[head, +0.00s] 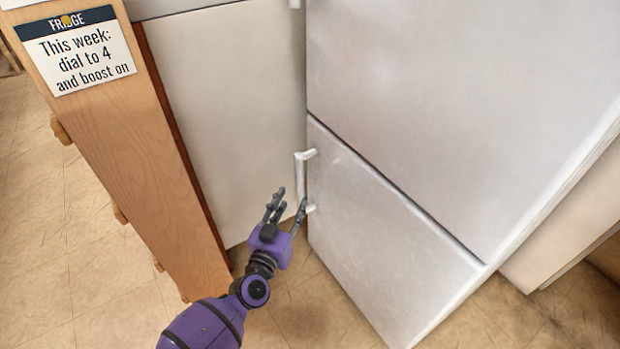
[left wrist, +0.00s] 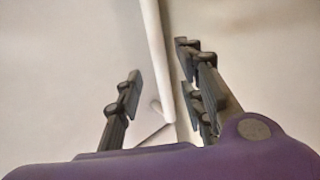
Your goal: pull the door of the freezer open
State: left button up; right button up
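The lower door (head: 385,245) of the white fridge-freezer looks shut, flush with the upper door (head: 450,100). Its white handle (head: 301,177) is an upright bar at the door's left edge. The handle also shows in the left wrist view (left wrist: 155,60). My left gripper (head: 290,203) is open at the lower part of the handle. In the left wrist view the bar runs between the spread fingers (left wrist: 158,88), nearer the right one, with a clear gap to the left one. I cannot tell whether the right finger touches it. My right gripper is not in view.
A white cabinet panel (head: 232,100) stands close left of the handle. A wooden unit (head: 140,150) with knobs is farther left, bearing a sign (head: 75,50) reading "FRIDGE This week: dial to 4 and boost on". Tiled floor (head: 320,310) is clear before the lower door.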

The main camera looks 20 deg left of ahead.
aim_at(298, 190)
pick_arm(q)
jog(key=shift+w+r, duration=0.2)
jog(key=shift+r, duration=0.2)
jog(key=w, duration=0.1)
jog(key=w+b, duration=0.1)
jog(key=w, duration=0.1)
jog(key=w+b, duration=0.1)
jog(key=w, duration=0.1)
jog(key=shift+f, duration=0.25)
jog(key=shift+w+r, duration=0.1)
jog(key=shift+w, duration=0.7)
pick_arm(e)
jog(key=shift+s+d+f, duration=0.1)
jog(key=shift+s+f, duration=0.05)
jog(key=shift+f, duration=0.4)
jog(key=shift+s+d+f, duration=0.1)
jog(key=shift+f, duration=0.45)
pick_arm(q)
grip_shut()
